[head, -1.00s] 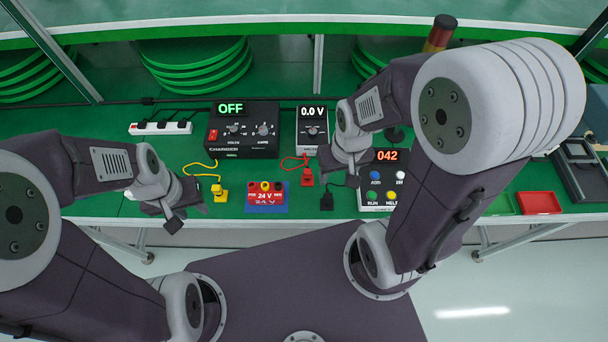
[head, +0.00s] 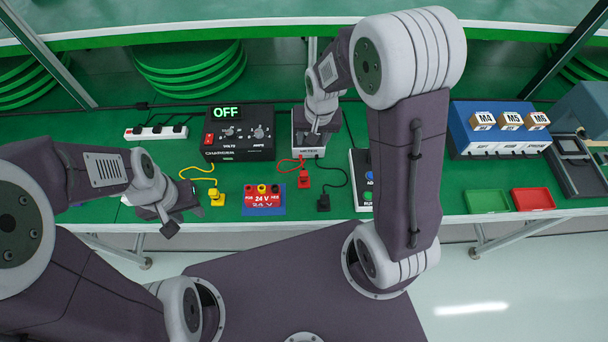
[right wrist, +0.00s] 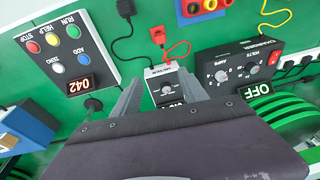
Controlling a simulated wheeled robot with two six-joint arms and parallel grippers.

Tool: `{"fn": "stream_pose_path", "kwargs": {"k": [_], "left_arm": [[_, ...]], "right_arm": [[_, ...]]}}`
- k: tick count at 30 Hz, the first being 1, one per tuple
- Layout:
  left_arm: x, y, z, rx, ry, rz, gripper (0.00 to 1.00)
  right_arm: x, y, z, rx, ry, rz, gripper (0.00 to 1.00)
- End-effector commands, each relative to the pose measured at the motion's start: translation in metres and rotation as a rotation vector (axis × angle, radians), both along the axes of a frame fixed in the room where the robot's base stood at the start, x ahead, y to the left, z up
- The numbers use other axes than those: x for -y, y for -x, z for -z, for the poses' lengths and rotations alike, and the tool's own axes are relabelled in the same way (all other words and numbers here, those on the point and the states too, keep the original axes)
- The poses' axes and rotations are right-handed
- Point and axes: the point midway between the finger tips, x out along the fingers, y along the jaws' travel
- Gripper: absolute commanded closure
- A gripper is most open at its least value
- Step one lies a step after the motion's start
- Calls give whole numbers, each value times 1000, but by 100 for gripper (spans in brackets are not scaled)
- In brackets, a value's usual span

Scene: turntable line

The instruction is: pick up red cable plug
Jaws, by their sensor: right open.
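The red cable plug (head: 304,178) stands on the green bench in front of the meter (head: 308,146), with a red cable running back from it. In the right wrist view the red plug (right wrist: 157,36) lies beyond the fingertips, clear of them. My right gripper (head: 315,132) is above the meter, partly hidden by its own wrist. In the right wrist view the open right gripper (right wrist: 160,88) has the meter's face between its fingers and holds nothing. My left gripper (head: 178,218) is at the bench's front edge, left of the yellow plug; its jaw gap is unclear.
A black plug (head: 323,202) stands close to the red one, and a yellow plug (head: 217,197) is further left. The 24 V socket block (head: 263,201) lies between them. The charger (head: 239,147) and the button panel (right wrist: 72,53) flank the meter.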

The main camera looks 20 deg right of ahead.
Motion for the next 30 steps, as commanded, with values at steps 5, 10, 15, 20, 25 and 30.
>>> {"fn": "stream_pose_path", "kwargs": {"k": [5,10,15,20,25,30], "left_arm": [[0,0,-9,0,0,0,64],[0,0,-12,0,0,0,64],[0,0,-13,0,0,0,64],[0,0,-19,0,0,0,64],[0,0,-19,0,0,0,64],[0,0,-29,0,0,0,64]], "right_arm": [[-13,-28,62,-94,6,-1,49],[-17,-8,103,-191,15,-19,49],[-18,-4,110,-203,17,-24,49],[-18,-4,135,-204,17,-24,49],[-19,-5,145,-200,17,-24,49],[-22,-4,164,-205,17,-24,49]]}}
